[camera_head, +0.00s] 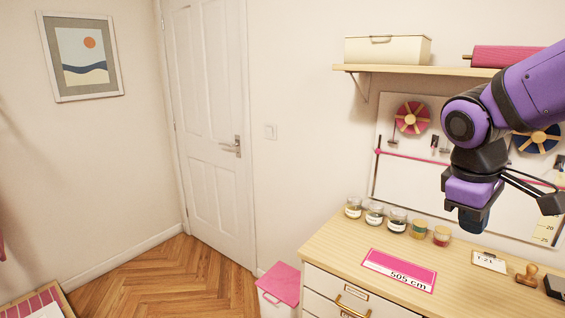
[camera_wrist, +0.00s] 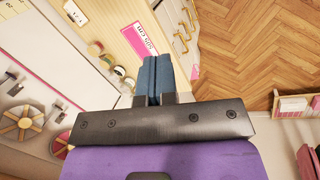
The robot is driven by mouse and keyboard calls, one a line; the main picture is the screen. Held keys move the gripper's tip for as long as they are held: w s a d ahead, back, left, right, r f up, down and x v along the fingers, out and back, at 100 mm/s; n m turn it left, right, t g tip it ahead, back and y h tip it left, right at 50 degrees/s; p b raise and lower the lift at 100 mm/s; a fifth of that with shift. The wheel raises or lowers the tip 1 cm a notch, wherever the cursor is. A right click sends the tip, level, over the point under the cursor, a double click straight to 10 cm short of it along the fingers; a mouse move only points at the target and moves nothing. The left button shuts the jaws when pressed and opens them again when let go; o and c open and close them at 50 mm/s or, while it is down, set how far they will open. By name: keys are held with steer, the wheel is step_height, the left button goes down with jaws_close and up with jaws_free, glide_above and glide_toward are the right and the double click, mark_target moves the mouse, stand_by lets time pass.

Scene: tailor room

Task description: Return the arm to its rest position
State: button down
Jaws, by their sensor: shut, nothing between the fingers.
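My gripper (camera_head: 472,219) hangs above the wooden counter (camera_head: 327,240) at the right of the head view, under my bent purple arm. Its blue fingers point down. In the wrist view the fingers (camera_wrist: 153,75) are pressed together, with nothing between them. The gripper is apart from the counter and the things on it.
Several small jars (camera_head: 375,214) line the counter's back. A pink card reading 505 cm (camera_head: 399,270), a 121 tag (camera_head: 489,261) and a wooden stamp (camera_head: 527,275) lie in front. A shelf (camera_head: 420,70) is above. Floor by the door (camera_head: 205,120) is clear.

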steer(key=s+r+m+t+y, duration=0.3)
steer(key=s+r+m+t, duration=0.1)
steer(key=s, duration=0.6)
steer(key=shift+s+a+r+m+t, duration=0.15)
steer(key=shift+a+r+m+t, duration=0.35)
steer(key=shift+m, duration=0.9)
steer(key=shift+d+g, duration=0.1)
steer(key=shift+g, duration=0.2)
